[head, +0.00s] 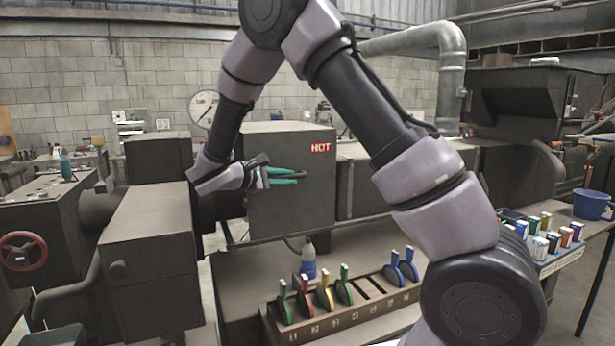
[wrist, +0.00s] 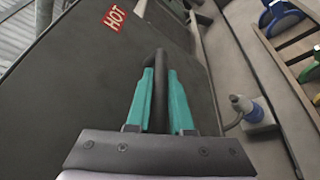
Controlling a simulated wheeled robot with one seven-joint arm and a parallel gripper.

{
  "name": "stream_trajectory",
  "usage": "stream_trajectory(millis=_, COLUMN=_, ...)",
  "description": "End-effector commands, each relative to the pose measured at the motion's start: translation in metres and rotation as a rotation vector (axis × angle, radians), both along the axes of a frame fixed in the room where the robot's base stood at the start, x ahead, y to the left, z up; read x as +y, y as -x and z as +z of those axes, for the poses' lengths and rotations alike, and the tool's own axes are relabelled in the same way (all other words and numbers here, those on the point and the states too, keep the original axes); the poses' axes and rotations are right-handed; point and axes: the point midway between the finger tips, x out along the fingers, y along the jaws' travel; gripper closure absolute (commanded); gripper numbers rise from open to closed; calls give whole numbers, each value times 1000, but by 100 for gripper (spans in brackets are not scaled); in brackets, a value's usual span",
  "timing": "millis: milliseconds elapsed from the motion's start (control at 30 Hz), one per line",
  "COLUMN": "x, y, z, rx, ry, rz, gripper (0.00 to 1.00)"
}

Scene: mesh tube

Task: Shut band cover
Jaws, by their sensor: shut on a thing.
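The band cover (head: 290,205) is a large dark grey box face with a red HOT label (head: 320,147) at its upper right. It fills much of the wrist view (wrist: 55,100), with the HOT label (wrist: 115,18) at the top. My gripper (head: 298,176) is at the front of the cover, and its teal fingers (wrist: 160,85) are shut on a dark bar handle (wrist: 160,70) that stands between them. The lower end of the handle is hidden by the gripper body in the wrist view.
A wooden rack (head: 345,318) with several coloured disc tools stands below. A blue and white bottle (head: 308,262) stands behind it. A blue bucket (head: 590,204) and coloured boxes (head: 540,246) are at the right. A machine with a red handwheel (head: 22,254) is at the left.

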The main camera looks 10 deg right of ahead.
Motion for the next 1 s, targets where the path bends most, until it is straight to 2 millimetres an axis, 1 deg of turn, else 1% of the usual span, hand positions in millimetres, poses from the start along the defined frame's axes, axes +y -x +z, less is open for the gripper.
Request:
stream_trajectory(millis=33, x=7, y=2, z=-1, rx=2, ry=0, rz=1, gripper=100)
stream_trajectory(millis=100, x=13, y=3, z=-1, rx=3, ry=0, rz=1, gripper=100)
stream_trajectory(millis=200, x=17, y=4, z=-1, rx=2, ry=-1, rz=-1, gripper=100)
stream_trajectory(millis=567, x=22, y=5, z=-1, rx=3, ry=-2, rz=3, gripper=100)
stream_trajectory(millis=600, x=22, y=5, z=-1, rx=3, ry=-2, rz=4, gripper=76)
stream_trajectory(millis=667, x=22, y=5, z=-1, rx=3, ry=-2, rz=4, gripper=53)
stream_trajectory(millis=700, x=21, y=5, z=-1, rx=2, ry=-2, rz=5, gripper=50)
stream_trajectory(millis=1000, x=20, y=4, z=0, rx=1, ry=-1, rz=2, gripper=50)
